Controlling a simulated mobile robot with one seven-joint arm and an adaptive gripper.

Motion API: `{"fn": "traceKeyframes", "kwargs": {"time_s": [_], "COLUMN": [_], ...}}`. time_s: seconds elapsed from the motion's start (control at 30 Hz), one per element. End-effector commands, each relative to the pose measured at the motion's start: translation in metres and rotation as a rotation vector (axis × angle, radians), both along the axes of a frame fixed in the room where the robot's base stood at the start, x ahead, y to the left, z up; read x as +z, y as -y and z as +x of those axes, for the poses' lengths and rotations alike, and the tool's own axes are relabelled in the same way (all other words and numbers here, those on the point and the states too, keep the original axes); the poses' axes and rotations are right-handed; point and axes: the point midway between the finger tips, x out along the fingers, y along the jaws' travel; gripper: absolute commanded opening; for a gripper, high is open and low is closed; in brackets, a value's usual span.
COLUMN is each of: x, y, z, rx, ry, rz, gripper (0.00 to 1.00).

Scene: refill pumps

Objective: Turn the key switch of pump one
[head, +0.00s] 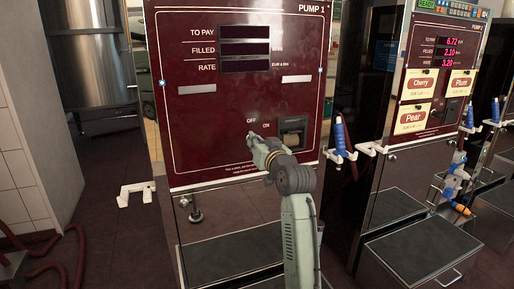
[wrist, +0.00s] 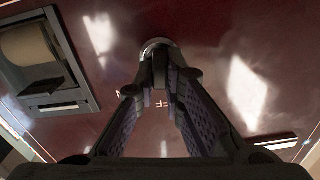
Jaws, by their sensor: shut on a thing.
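Pump one (head: 215,130) is the dark red panel headed PUMP 1, and its three displays are dark. Its key switch shows in the wrist view (wrist: 155,44) as a round metal ring on the red panel. In the head view it is hidden behind my gripper, by the OFF and ON labels. My gripper (head: 253,140) reaches up to the panel there. In the wrist view my gripper (wrist: 160,72) has its fingertips drawn together at the ring, shut on the key. The key is mostly hidden by the fingers, so its angle cannot be told.
A receipt slot (head: 292,130) sits just right of my gripper. A blue-handled nozzle (head: 340,136) hangs at pump one's right side. Pump 2 (head: 438,70), with lit displays, stands further right. A grey step (head: 225,250) lies below pump one. Red hoses (head: 60,265) lie at lower left.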

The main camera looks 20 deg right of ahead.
Motion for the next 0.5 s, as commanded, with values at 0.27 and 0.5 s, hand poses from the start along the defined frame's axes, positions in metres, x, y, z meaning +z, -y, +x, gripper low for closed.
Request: {"fn": "traceKeyframes", "kwargs": {"time_s": [0.27, 0.5], "x": [-0.0016, -0.0011], "y": [-0.0008, -0.0009], "z": [0.0001, 0.0], "rx": [0.0, -0.001], "ry": [0.002, 0.003], "rz": [-0.122, -0.161], "gripper": [0.0, 0.0]}}
